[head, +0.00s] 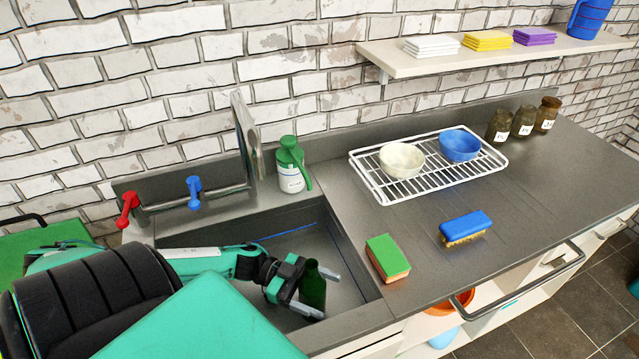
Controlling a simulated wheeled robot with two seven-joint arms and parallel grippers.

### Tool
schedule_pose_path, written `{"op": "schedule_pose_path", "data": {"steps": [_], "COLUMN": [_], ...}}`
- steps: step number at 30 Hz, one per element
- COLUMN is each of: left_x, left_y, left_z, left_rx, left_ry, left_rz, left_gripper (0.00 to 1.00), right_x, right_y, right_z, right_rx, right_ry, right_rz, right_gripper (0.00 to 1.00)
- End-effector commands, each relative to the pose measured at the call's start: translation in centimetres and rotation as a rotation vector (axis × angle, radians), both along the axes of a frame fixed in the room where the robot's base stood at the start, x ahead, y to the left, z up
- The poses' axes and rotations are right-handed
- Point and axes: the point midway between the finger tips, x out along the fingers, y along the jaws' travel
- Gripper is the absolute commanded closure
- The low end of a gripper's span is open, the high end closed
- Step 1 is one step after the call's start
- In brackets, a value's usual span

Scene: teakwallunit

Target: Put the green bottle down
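The green bottle (313,287) is dark green and stands about upright inside the sink (344,312). My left gripper (318,294) reaches into the sink from the left. Its two grey fingers lie on either side of the bottle, one behind it and one in front. The front finger hides the bottle's lower end, so I cannot tell whether its base touches the sink floor. I also cannot tell whether both fingers press on the glass. My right gripper is not in view.
A wire rack (440,185) holds two bowls.

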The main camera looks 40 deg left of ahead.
Motion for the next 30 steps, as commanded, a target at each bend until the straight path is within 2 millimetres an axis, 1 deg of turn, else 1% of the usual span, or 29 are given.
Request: {"op": "schedule_pose_path", "data": {"steps": [8,11,16,21,25,30], "left_x": [0.0,-0.5,-1.4,-2.0,-2.2,-2.2], "left_y": [0.1,1.3,4.1,6.3,7.1,7.2], "left_z": [0.3,0.0,0.0,0.2,0.2,0.3], "left_rx": [0.001,0.003,0.004,0.003,0.0,-0.001], "left_ry": [0.0,0.003,0.003,0.002,0.001,-0.001], "left_rz": [0.0,0.001,0.0,0.001,0.0,0.001], "left_gripper": [0.23,0.23,0.23,0.23,0.23,0.23], "right_x": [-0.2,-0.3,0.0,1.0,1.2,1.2], "right_y": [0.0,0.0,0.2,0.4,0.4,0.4], "right_z": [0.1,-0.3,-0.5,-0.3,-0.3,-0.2], "right_rx": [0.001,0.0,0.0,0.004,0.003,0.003], "right_ry": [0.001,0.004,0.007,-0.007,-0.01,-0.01], "right_rz": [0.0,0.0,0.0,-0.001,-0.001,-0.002], "right_gripper": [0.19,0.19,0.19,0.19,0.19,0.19]}}
